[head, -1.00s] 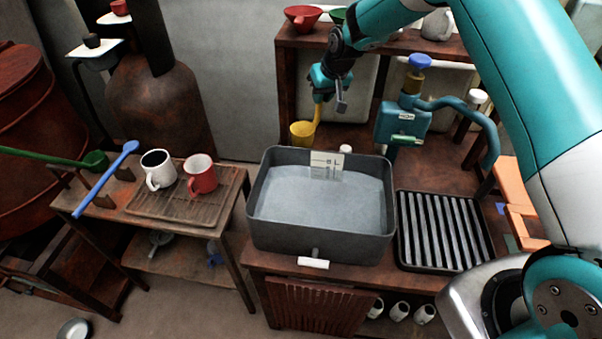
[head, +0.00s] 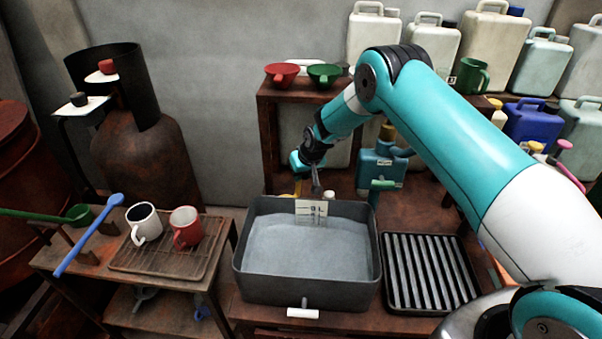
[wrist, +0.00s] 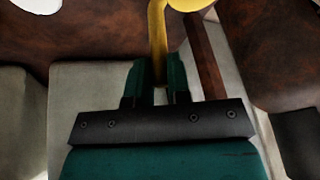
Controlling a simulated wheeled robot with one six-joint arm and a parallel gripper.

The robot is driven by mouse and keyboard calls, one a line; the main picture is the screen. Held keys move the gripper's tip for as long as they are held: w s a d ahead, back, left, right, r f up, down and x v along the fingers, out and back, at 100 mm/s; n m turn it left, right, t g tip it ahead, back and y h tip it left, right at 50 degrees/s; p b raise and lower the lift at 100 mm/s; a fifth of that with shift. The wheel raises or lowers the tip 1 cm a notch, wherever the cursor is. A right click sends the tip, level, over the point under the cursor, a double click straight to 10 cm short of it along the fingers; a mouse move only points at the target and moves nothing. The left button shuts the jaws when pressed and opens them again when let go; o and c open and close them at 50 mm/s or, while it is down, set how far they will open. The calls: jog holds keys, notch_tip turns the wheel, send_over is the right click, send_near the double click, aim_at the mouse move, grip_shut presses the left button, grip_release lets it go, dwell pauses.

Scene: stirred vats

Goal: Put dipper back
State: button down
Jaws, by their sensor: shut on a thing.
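My gripper (head: 300,184) is shut on the handle of a yellow dipper (wrist: 157,35), just behind the grey vat's back edge. In the wrist view the handle stands between the two dark green fingers, and part of the yellow cup (wrist: 190,3) shows at the top edge. In the head view the dipper is mostly hidden by the gripper and vat.
The grey vat (head: 255,283) holds greyish liquid and has a marked plate at its back edge. A slatted black tray (head: 388,270) lies to its right. White (head: 143,222) and red (head: 186,226) mugs stand on the left table. A teal pump-like container (head: 380,170) stands behind the vat.

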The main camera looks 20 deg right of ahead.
jog(key=shift+f, duration=0.1)
jog(key=shift+f+b, duration=0.15)
jog(key=shift+b, duration=0.15)
jog(key=c, duration=1.1)
grip_release()
jog(key=shift+r, duration=0.2)
